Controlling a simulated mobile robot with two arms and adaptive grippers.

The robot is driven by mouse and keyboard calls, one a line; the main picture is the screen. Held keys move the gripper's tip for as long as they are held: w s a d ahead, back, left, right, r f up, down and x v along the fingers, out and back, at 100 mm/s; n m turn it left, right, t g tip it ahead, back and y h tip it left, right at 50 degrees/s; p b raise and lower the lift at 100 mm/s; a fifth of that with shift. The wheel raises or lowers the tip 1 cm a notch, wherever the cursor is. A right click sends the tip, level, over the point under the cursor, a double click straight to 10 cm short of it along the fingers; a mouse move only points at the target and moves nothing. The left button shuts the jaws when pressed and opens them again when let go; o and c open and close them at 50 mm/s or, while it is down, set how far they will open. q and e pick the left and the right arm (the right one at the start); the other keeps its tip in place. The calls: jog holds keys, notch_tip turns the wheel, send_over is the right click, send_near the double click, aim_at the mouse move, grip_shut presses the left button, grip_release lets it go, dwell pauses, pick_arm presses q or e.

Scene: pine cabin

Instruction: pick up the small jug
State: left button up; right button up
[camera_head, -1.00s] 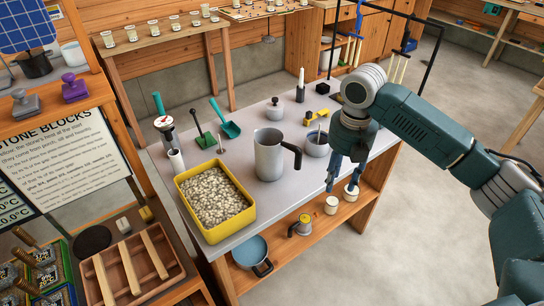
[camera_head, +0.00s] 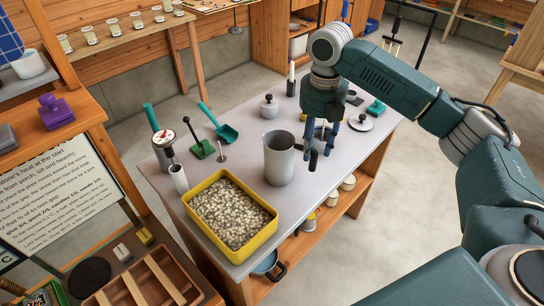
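The small jug (camera_head: 320,132) is a grey metal vessel on the grey table, just right of a taller metal jug (camera_head: 279,160) with a black handle. It is mostly hidden by my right gripper. My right gripper (camera_head: 321,143) points down over the small jug. Its blue fingers are spread apart, one on each side of the jug as seen here. I cannot tell whether they touch it. The fingers are close to the tall jug's handle. My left gripper is out of view.
A yellow tray of pebbles (camera_head: 272,221) stands at the table's near side. A green scoop (camera_head: 222,129), a dial thermometer (camera_head: 164,138) and a lidded pot (camera_head: 269,107) stand further back. A knobbed lid (camera_head: 360,122) lies right of the gripper. Bare table (camera_head: 240,160) shows left of the tall jug.

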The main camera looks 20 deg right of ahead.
aim_at(312, 170)
jog(key=f, duration=0.4)
jog(key=shift+s+d+f+p, duration=0.2)
jog(key=shift+f+p, duration=0.1)
jog(key=shift+f, duration=0.1)
jog(key=f+p, duration=0.1)
jog(key=f, duration=0.3)
jog(key=shift+a+f+p, duration=0.2)
jog(key=shift+f+p, duration=0.15)
jog(key=shift+f, duration=0.05)
jog(key=shift+w+f, duration=0.1)
jog(key=shift+f, duration=0.25)
grip_shut()
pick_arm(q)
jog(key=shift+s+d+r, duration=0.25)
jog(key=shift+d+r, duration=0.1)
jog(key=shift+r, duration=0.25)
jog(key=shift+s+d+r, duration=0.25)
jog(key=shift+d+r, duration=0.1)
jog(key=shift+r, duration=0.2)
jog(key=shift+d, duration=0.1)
pick_arm(e)
jog(key=shift+r, duration=0.1)
